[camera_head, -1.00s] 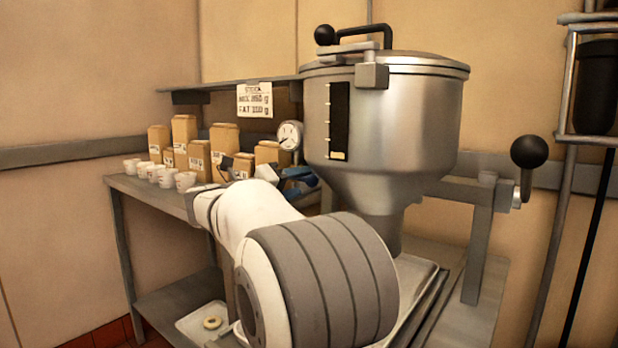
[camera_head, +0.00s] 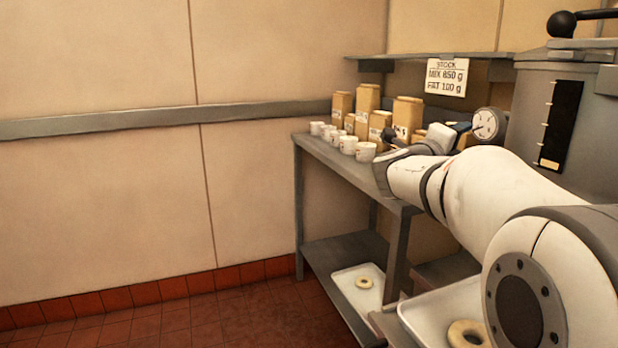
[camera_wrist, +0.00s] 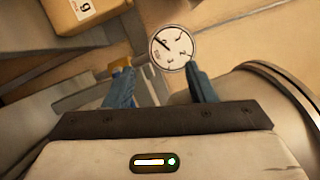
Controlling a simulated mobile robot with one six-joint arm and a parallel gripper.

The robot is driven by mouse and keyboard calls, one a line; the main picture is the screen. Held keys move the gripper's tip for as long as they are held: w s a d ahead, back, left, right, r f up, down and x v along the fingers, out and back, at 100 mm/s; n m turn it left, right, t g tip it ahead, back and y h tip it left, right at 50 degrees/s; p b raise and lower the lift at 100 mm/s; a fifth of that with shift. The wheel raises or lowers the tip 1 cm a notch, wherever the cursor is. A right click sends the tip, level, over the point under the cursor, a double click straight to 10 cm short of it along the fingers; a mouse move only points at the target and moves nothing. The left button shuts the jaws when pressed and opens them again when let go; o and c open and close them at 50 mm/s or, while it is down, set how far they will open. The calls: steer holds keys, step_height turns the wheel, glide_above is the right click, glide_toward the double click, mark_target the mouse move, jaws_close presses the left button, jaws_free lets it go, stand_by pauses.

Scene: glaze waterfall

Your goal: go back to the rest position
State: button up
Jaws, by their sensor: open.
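My gripper (camera_wrist: 160,88) is open in the wrist view, its two blue fingers apart with nothing held between them. Beyond the fingertips is the round white gauge (camera_wrist: 172,47), and one finger overlaps its lower right edge in the picture; I cannot tell whether they touch. The gauge (camera_head: 488,125) shows just above my arm there, beside the steel hopper (camera_head: 575,130).
Several paper bags (camera_head: 368,98) and white cups (camera_head: 366,151) stand on the steel table (camera_head: 335,165). A stock sign (camera_head: 447,77) hangs above. A tray (camera_head: 345,285) with a ring lies on the lower shelf; another ring (camera_head: 467,334) lies in a nearer tray. The floor at left is clear.

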steer(key=w+a+r+n+t+y+p, duration=0.1)
steer(key=a+r+n+t+y+p, duration=0.4)
steer(key=a+n+y, duration=0.3)
steer(key=s+a+f+n+g+y+p, duration=0.25)
steer(key=s+a+n+y+p, duration=0.4)
steer(key=n, duration=0.55)
steer(key=s+a+f+n+g+p, duration=0.1)
steer(key=s+f+n+g+p, duration=0.1)
steer(key=s, duration=0.6)
steer(key=s+a+f+n+g+p, duration=0.1)
steer(key=s+f+n+g+p, duration=0.2)
steer(key=s+n+g+p, duration=0.2)
steer(key=s+f+n+g+y+p, duration=0.1)
steer(key=s+f+n+g+p, duration=0.2)
steer(key=s, duration=0.8)
steer(key=shift+a+f+n+g+p, duration=0.25)
steer(key=shift+a+n+g+p, duration=0.15)
steer(key=shift+n+g+p, duration=0.4)
steer(key=shift+s, duration=0.1)
